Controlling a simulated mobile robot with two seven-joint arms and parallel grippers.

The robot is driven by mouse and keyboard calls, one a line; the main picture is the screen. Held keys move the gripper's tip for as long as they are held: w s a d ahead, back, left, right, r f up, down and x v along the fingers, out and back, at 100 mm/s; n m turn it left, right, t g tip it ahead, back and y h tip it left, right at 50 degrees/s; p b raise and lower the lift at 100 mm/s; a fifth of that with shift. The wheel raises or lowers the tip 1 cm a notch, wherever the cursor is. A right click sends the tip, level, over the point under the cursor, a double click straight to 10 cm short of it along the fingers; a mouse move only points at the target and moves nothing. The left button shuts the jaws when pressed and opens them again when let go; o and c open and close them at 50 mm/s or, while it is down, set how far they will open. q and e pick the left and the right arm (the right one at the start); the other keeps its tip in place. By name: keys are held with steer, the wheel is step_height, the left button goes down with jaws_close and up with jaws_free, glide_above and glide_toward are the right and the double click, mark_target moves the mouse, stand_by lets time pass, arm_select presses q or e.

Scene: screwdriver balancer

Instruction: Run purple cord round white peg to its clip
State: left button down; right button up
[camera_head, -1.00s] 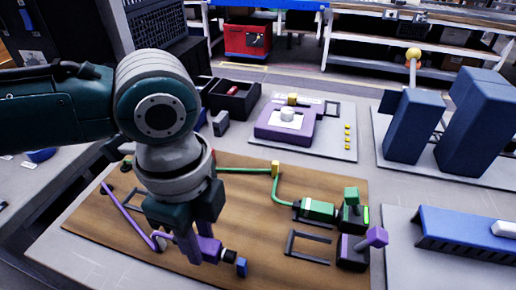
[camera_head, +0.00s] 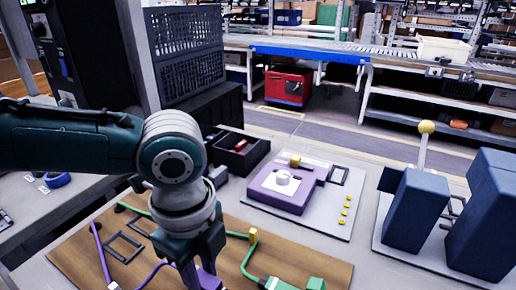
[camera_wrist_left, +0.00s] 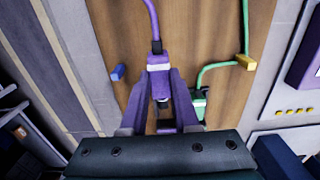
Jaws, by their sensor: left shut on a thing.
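My left gripper (camera_head: 192,279) is shut on the purple plug (camera_head: 207,280) at the end of the purple cord (camera_head: 104,262). In the left wrist view the plug (camera_wrist_left: 159,78) sits between the two fingers (camera_wrist_left: 160,105), and the cord (camera_wrist_left: 152,18) runs up from it. In the head view the cord starts at the left of the wooden board and bends at the bottom edge, by a small white piece (camera_head: 113,286) that may be the white peg. The purple cord's clip is not in view. My right gripper is not in view.
A green cord (camera_head: 244,265) bends round a yellow peg (camera_head: 253,237) and ends in a green plug (camera_head: 280,284). A blue peg (camera_wrist_left: 118,72) stands beside the purple plug in the wrist view. A purple device (camera_head: 282,188) and tall blue blocks (camera_head: 412,212) stand beyond the board.

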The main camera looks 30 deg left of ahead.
arm_select(q)
steer(key=d, duration=0.4)
steer(key=shift+d+b, duration=0.2)
steer(key=shift+b, duration=0.2)
steer(key=shift+s+d+b, duration=0.15)
steer(key=shift+d+b, duration=0.85)
steer(key=shift+d, duration=2)
steer(key=shift+a, duration=0.1)
steer(key=shift+a+p, duration=0.1)
steer(key=shift+p, duration=0.25)
steer(key=shift+f+b, duration=1.15)
steer(key=shift+f, duration=0.75)
steer(key=shift+f+b, duration=0.3)
steer(key=shift+f, duration=0.35)
steer(key=c, duration=0.6)
jaws_free()
